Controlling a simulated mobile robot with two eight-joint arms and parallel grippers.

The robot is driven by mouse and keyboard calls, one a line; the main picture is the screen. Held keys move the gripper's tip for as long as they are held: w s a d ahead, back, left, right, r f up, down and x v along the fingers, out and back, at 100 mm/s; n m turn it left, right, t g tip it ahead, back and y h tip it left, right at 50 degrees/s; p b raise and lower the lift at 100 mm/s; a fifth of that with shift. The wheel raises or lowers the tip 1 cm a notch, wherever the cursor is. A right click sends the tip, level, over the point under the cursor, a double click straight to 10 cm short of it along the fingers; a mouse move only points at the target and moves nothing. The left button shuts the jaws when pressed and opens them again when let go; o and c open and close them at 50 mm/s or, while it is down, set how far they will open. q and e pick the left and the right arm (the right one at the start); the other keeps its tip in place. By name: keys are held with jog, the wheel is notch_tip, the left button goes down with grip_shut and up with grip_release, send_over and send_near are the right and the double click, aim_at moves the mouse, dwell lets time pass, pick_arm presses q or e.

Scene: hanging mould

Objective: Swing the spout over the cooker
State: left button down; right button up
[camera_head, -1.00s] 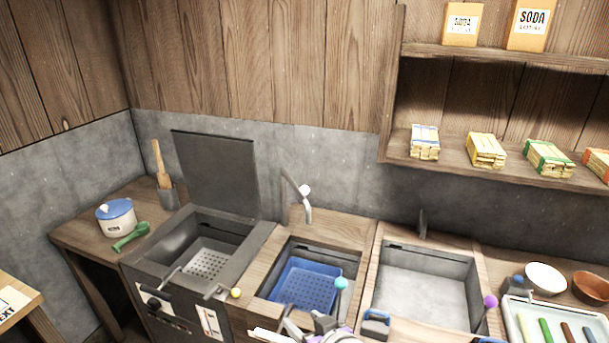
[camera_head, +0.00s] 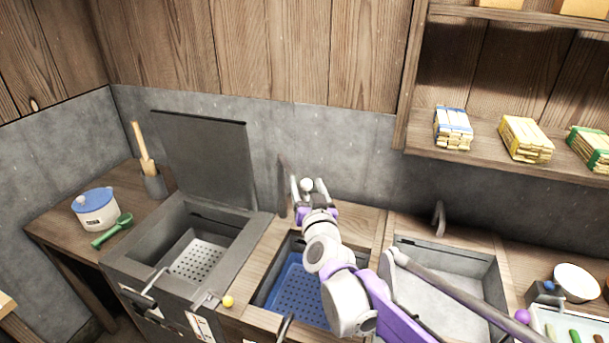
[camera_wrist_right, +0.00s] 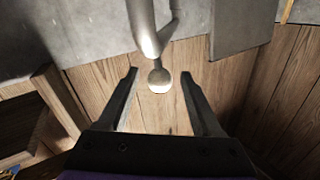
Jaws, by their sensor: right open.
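The metal spout (camera_head: 283,187) rises behind the blue-basket basin, to the right of the cooker (camera_head: 130,262). A pale round knob (camera_head: 306,185) sits at its front. My right gripper (camera_head: 308,187) is open, with its fingers on either side of the knob. In the right wrist view the spout (camera_wrist_right: 147,30) comes down from the top. Its knob (camera_wrist_right: 160,82) lies between the two spread fingers (camera_wrist_right: 160,88), with gaps on both sides. The spout's lower outlet is hidden behind my gripper in the head view. The cooker's dark lid (camera_head: 205,155) stands open. My left gripper is not in view.
A blue perforated basket (camera_head: 300,285) lies in the basin below my right arm. A grey basin (camera_head: 440,300) is to the right. A pot (camera_head: 96,210), a green scoop (camera_head: 112,232) and a utensil holder (camera_head: 155,183) stand left of the cooker.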

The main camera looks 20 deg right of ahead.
jog(key=shift+w+d, duration=0.15)
jog(key=shift+w, duration=0.9)
jog(key=shift+w+d, duration=0.1)
jog(key=shift+w, duration=0.95)
grip_shut()
